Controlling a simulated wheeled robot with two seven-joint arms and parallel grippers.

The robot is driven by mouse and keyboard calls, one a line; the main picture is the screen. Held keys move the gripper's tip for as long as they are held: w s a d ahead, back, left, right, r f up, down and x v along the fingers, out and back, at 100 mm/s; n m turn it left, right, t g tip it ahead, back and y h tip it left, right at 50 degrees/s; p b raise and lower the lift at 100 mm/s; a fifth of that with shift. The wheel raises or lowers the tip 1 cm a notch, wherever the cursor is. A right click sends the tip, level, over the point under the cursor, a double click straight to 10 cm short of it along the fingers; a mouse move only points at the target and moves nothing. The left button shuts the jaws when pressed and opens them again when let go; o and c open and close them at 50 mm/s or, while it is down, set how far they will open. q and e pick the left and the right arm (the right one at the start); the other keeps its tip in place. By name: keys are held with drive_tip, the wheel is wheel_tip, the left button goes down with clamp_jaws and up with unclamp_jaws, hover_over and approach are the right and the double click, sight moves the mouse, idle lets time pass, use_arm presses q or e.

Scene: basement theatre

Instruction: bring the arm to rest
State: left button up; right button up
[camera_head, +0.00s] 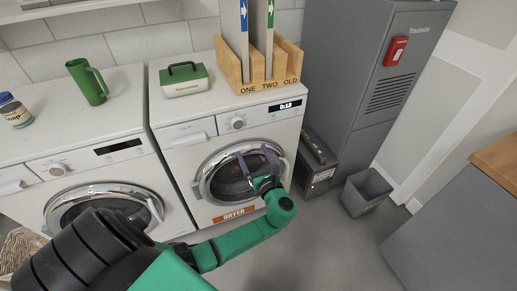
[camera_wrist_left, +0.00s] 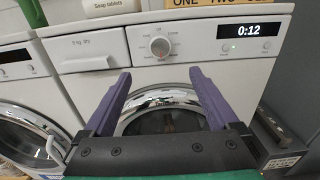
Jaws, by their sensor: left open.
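My left arm (camera_head: 235,240) is green and black and reaches in from the lower left in the head view. Its left gripper (camera_head: 254,153) has two purple fingers, spread apart and empty, in front of the dryer's round door (camera_head: 215,181). In the left wrist view the open fingers of the left gripper (camera_wrist_left: 158,95) frame the top of the door ring (camera_wrist_left: 160,98). Whether the fingers touch the door, I cannot tell. My right gripper is not in view.
The dryer (camera_head: 190,137) stands beside a washing machine (camera_head: 110,160). A wooden rack (camera_head: 262,86), a green-and-white box (camera_head: 184,80) and a green jug (camera_head: 88,82) stand on top. A grey cabinet (camera_head: 350,70) and a bin (camera_head: 365,193) are at right. Floor (camera_head: 325,240) is clear in front.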

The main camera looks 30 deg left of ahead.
use_arm(q)
drive_tip(key=s+f+n+g+h+p, duration=0.3)
drive_tip(key=s+f, duration=0.4)
drive_tip(key=f, duration=0.7)
drive_tip(key=s+f+n+g+h, duration=0.45)
drive_tip(key=s+f+h, duration=0.2)
drive_tip(key=f, duration=0.75)
drive_tip(key=s+d+f+n+h, duration=0.1)
drive_tip(key=s+f+n, duration=0.2)
drive_tip(key=s+n, duration=0.2)
drive_tip(key=s+d+f+n+g+h+p, duration=0.1)
drive_tip(key=s+n, duration=0.4)
drive_tip(key=s, duration=0.6)
drive_tip(key=s+d+f+n+g+h+p, duration=0.1)
drive_tip(key=s+d+f+n+h, duration=0.2)
drive_tip(key=s+f+n, duration=0.2)
drive_tip(key=s+f, duration=0.1)
drive_tip(key=s, duration=0.2)
drive_tip(key=shift+s+d, duration=0.15)
drive_tip(key=shift+d, duration=0.1)
